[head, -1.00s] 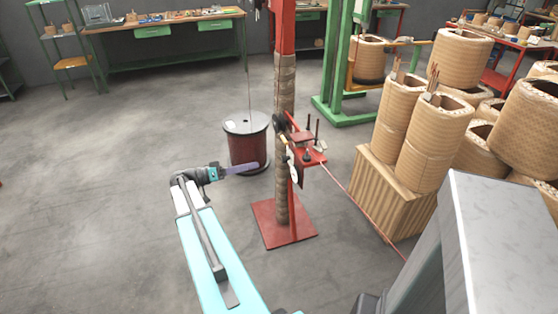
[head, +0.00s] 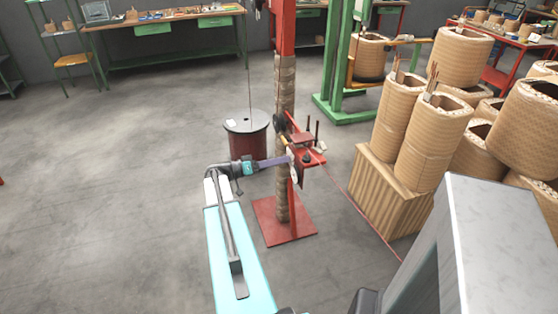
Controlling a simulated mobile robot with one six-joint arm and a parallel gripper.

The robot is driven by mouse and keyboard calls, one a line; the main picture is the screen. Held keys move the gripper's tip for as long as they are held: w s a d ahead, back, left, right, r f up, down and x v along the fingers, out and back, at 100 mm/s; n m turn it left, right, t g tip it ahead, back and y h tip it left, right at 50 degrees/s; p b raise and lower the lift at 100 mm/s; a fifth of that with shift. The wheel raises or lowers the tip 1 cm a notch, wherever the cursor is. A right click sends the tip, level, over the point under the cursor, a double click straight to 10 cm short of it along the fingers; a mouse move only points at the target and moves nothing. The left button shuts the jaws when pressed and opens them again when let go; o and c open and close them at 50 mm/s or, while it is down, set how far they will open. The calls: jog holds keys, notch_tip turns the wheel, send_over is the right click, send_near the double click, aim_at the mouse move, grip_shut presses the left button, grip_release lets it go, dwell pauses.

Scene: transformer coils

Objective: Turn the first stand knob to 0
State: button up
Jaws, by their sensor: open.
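The first stand is a red post (head: 285,120) on a red square base plate, with a small red bracket (head: 312,158) on its right side. Small dark parts and a white piece (head: 294,174) sit at the bracket's left end; the knob itself is too small to make out. My gripper (head: 290,160) is at the end of my arm, its purplish fingers reaching right to the bracket's left end, just in front of the post. It looks close to or touching the parts there, but I cannot tell which. The finger gap is too small to see clearly.
A dark red wire spool (head: 246,140) stands behind my arm. A thin red wire runs from the bracket down to the right. Tan wrapped coils (head: 437,135) stand on a ribbed box (head: 390,195) at the right. The floor to the left is clear.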

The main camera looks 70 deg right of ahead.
jog(key=c, duration=1)
jog(key=shift+f+n+b, duration=0.1)
jog(key=shift+n+b, duration=0.25)
jog(key=shift+n, duration=0.05)
jog(key=n+b, duration=0.1)
jog(key=n, duration=0.8)
dwell(0.4)
